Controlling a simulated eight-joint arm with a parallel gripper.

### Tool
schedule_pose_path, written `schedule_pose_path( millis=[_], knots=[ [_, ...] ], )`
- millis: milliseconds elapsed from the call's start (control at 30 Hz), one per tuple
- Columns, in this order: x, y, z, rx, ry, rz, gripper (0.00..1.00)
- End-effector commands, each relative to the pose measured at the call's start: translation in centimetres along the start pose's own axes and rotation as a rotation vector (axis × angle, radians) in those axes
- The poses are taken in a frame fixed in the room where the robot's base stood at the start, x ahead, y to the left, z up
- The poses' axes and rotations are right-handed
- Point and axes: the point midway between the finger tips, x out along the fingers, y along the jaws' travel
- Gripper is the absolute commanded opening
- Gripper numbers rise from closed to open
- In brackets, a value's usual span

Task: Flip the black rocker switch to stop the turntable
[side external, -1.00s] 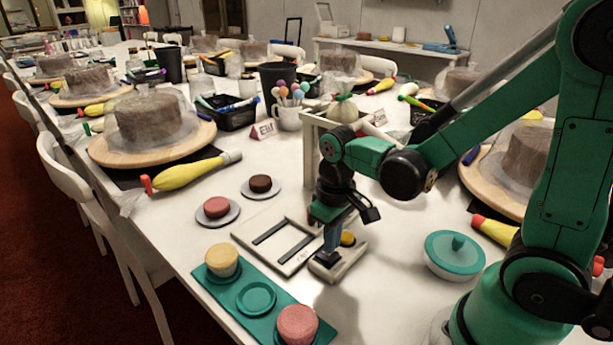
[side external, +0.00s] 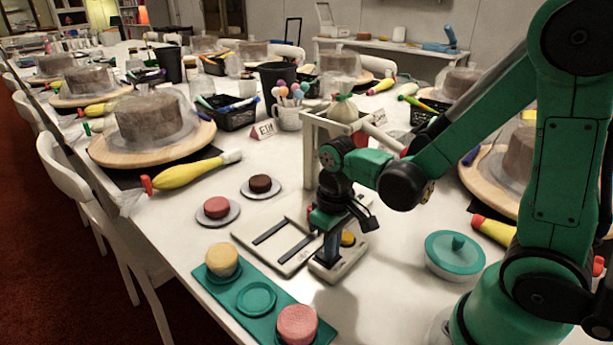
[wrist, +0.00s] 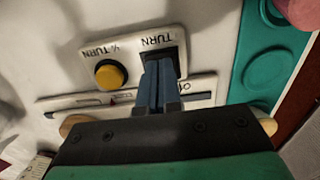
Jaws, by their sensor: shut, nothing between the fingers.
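My gripper (side external: 331,252) is shut and empty, its blue fingers pointing down at the pale control box (side external: 345,268). In the wrist view, my fingertips (wrist: 160,66) are at the black rocker switch (wrist: 180,60), beside the word TURN on the box (wrist: 140,42). They cover much of the switch, and I cannot tell whether they touch it or which way it is tipped. A yellow button (wrist: 111,74) labelled ¼ TURN sits beside it and also shows in the side view (side external: 348,239). Which turntable the switch drives, and whether it turns, cannot be told.
A white frame with dark strips (side external: 262,263) lies left of the box. A teal tray (side external: 233,288) with small cakes is in front. A teal lidded dish (side external: 455,263) stands to the right, and a white stand (side external: 309,160) rises behind my gripper.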

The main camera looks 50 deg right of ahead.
Motion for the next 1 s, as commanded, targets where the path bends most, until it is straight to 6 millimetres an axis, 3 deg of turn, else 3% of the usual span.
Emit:
schedule_pose_path(
  millis=[267, 1000],
  knots=[
    [-0.1, 0.0, -0.1, 0.000, 0.002, 0.000, 0.00],
    [-6.4, 0.0, 0.0, 0.000, 0.002, 0.000, 0.00]
  ],
)
